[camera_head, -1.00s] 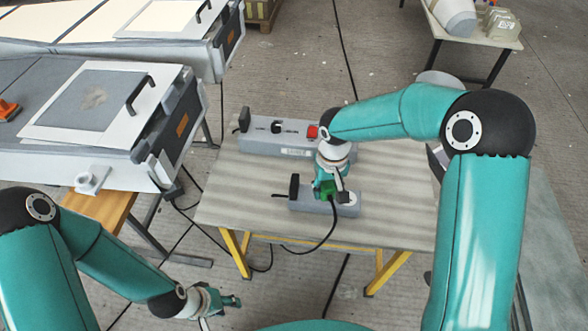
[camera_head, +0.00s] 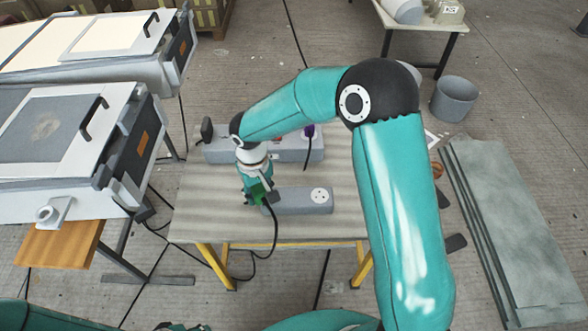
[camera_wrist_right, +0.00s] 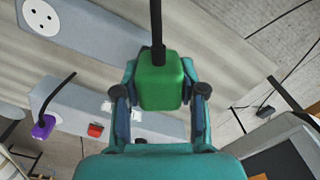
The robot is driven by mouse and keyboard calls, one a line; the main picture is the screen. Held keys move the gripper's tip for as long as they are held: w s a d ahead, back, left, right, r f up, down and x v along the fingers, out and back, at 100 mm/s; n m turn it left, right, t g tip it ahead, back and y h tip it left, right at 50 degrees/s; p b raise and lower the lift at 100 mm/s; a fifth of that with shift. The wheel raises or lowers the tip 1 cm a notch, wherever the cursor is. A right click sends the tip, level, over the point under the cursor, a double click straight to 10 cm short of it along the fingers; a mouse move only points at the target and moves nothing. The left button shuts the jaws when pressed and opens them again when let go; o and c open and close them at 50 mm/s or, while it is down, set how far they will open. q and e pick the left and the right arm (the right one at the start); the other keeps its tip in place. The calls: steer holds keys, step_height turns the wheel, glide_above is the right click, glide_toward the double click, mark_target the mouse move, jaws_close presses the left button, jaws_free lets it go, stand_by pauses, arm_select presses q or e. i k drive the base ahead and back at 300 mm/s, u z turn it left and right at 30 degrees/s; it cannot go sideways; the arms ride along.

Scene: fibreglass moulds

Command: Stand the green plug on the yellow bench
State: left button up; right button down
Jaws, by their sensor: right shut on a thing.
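My right gripper (camera_head: 258,194) is shut on the green plug (camera_head: 256,189), with black cable trailing from it. In the right wrist view the green plug (camera_wrist_right: 160,82) sits between the fingers of the gripper (camera_wrist_right: 160,95), the cable running up from it. The yellow bench has a pale grey-brown top (camera_head: 200,215) and yellow legs. The plug is over that top, just left of the near grey socket block (camera_head: 300,201). I cannot tell whether it touches the top. Only a sliver of my left arm shows at the bottom edge; its jaws cannot be made out.
A longer grey block (camera_head: 222,154) lies along the bench's far side, with a purple plug (camera_head: 309,131) and a red part (camera_wrist_right: 95,130). The near block has a round socket (camera_head: 319,195). Moulds (camera_head: 75,150) stand left. Bare bench top lies at the front left.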

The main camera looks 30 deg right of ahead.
mark_target(203, 206)
steer(key=z, duration=0.35)
steer(key=i, duration=0.15)
steer(key=u, duration=0.85)
steer(key=k, duration=0.65)
steer(key=u, duration=0.2)
steer(key=i, duration=1.2)
steer(key=z, duration=0.1)
